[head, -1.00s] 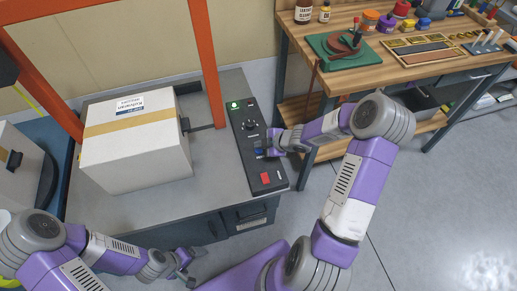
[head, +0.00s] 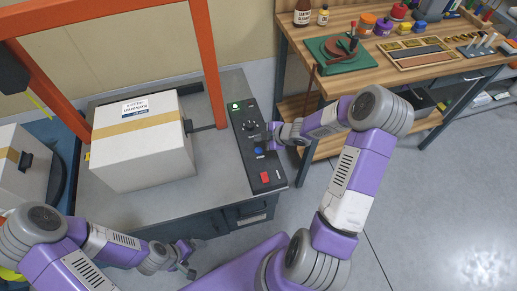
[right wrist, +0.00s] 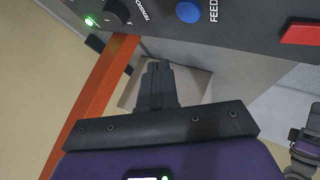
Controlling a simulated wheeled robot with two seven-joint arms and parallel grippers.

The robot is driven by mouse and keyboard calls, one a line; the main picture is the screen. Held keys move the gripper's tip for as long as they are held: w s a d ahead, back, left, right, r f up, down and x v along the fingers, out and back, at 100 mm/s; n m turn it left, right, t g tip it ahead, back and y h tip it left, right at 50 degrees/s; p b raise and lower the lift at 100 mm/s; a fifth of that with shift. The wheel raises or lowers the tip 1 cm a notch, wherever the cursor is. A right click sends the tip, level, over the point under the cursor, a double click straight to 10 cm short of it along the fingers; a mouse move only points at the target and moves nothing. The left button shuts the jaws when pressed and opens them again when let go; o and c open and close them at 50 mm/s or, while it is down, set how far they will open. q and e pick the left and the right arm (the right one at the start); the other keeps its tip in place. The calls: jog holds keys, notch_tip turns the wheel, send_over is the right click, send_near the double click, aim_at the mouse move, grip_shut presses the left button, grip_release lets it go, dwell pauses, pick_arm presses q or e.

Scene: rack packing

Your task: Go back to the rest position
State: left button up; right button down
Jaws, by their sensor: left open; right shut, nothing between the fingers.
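My right gripper (head: 264,137) is shut and empty, above the black control panel (head: 245,126) beside the blue button (head: 259,151). In the right wrist view its dark fingers (right wrist: 158,72) are together, apart from the blue FEED button (right wrist: 188,12), which is in plain sight. The panel also carries a red button (head: 265,176), a knob and a lit green lamp (head: 236,106). My left gripper (head: 189,259) is open and empty, low in the head view, in front of the grey bench.
A white taped box (head: 140,155) stands on the grey bench (head: 215,165) under an orange frame (head: 207,62). Another box (head: 22,170) is at the far left. A wooden workbench (head: 440,65) with tools and bottles stands at the upper right. The floor at the right is clear.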

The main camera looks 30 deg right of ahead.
dwell(0.7)
